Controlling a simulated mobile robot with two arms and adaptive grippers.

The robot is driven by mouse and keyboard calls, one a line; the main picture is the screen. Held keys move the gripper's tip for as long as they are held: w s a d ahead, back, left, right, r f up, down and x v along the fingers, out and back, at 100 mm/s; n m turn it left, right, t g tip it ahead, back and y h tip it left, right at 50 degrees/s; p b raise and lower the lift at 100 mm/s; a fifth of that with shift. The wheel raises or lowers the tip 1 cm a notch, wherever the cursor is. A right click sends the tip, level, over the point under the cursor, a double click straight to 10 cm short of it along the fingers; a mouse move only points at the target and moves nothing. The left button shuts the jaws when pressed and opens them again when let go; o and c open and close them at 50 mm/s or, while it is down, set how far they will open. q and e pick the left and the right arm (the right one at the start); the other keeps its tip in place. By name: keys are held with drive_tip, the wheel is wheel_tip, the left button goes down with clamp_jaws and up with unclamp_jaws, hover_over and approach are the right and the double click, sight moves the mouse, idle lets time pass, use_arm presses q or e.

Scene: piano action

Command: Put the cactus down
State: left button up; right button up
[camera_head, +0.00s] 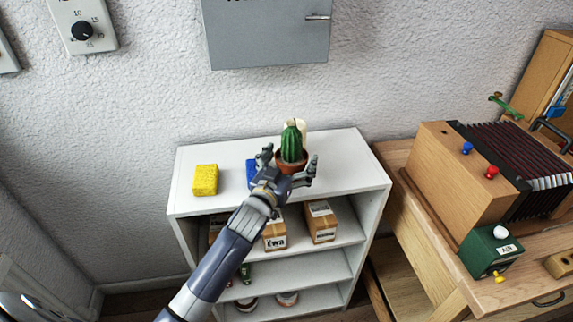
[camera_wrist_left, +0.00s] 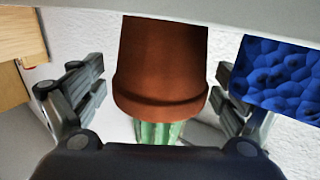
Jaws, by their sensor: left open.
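The green cactus (camera_head: 291,141) stands upright in a brown pot (camera_head: 291,166) on the white shelf unit's top (camera_head: 345,160). My left gripper (camera_head: 288,166) is at the pot with its fingers open on either side. In the left wrist view the pot (camera_wrist_left: 160,65) shows upside down between the spread fingers, with a visible gap on each side. Part of the green cactus (camera_wrist_left: 157,131) shows beyond the pot's rim; the rest is hidden by my gripper.
A yellow sponge (camera_head: 205,180) lies left on the shelf top. A blue sponge (camera_head: 251,170) is close beside my gripper, and a cream object (camera_head: 301,128) stands behind the cactus. Boxes (camera_head: 320,222) sit below. A wooden desk (camera_head: 420,222) is at right.

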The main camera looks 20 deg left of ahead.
use_arm(q)
drive_tip(key=shift+s, duration=0.4)
drive_tip(key=s+b, duration=0.1)
drive_tip(key=s, duration=1)
drive_tip(key=shift+s, duration=0.15)
